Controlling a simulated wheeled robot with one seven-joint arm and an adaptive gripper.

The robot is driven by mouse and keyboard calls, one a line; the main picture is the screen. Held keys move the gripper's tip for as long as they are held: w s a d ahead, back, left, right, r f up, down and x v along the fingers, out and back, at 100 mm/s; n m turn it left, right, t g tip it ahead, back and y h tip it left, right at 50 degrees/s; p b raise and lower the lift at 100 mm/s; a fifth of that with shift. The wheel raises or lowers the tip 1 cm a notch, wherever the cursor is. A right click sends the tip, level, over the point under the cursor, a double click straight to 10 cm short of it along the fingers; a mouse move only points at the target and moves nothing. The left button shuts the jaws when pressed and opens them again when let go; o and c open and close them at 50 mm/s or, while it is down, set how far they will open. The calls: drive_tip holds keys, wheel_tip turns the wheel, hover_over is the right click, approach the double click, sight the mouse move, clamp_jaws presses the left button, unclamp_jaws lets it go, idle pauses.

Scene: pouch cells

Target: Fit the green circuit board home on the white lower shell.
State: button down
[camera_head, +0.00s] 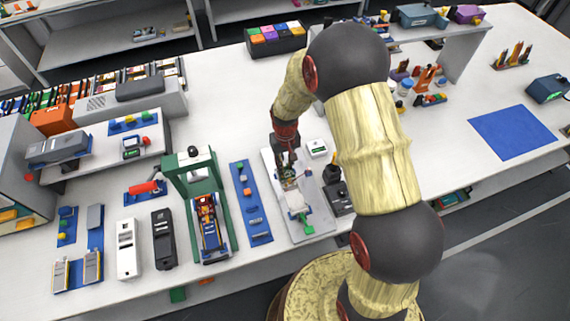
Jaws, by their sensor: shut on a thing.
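My gripper (286,158) points down over the grey plate at the table's middle, in front of my arm. It is shut on what looks like the green circuit board (289,182), seen small just under the fingertips. The white lower shell (296,201) lies on the plate below the board. The board is over or on the far part of the shell; I cannot tell whether it touches or is seated. The fingers hide part of the board.
A blue strip with small parts (252,205) and a green press frame (190,175) stand left.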

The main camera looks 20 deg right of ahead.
sight(285, 166)
drive_tip(key=shift+f+b, duration=0.45)
drive_tip(key=shift+f, duration=0.35)
drive_tip(key=c, duration=1.6)
unclamp_jaws()
wheel_tip(285, 166, up, 12)
drive_tip(key=shift+f, duration=0.1)
